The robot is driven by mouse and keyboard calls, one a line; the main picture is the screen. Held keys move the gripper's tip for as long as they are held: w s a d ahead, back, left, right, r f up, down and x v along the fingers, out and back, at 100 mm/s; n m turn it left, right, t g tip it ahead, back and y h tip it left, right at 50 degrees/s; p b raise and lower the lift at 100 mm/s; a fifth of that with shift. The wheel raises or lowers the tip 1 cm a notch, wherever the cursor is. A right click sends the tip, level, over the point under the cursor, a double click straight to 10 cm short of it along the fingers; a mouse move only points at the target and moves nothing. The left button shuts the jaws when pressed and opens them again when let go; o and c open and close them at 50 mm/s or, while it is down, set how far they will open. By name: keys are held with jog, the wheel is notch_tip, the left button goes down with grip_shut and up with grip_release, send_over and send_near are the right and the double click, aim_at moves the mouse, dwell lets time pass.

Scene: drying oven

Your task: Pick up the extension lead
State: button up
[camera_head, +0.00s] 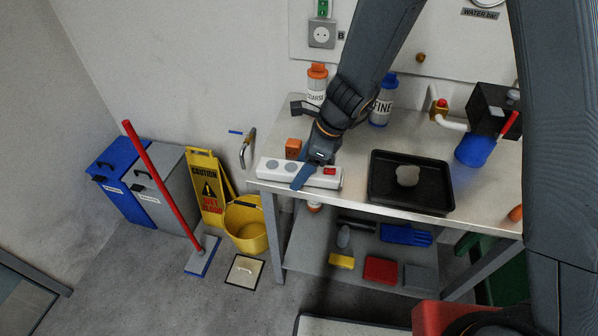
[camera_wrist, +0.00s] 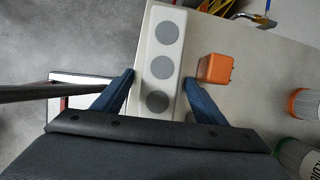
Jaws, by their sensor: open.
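The extension lead (camera_head: 271,166) is a white bar with grey round sockets and a red switch. It lies along the front left edge of the table. In the wrist view the lead (camera_wrist: 151,45) runs upward between my two blue fingers. My gripper (camera_head: 305,172) is over the lead, with one finger in front of it. In the wrist view my gripper (camera_wrist: 160,80) is open, with a finger on each side of the lead. The right finger looks very near its side or touching. The red switch end is hidden in the wrist view.
An orange block (camera_head: 293,148) stands close behind the lead; it also shows beside the right finger in the wrist view (camera_wrist: 215,69). A black tray (camera_head: 433,203) with a grey lump is to the right. Bottles (camera_head: 317,84) stand behind. A lower shelf (camera_head: 318,250) holds several items.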

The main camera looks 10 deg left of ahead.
jog(key=c, duration=1.4)
jog(key=shift+r, duration=0.1)
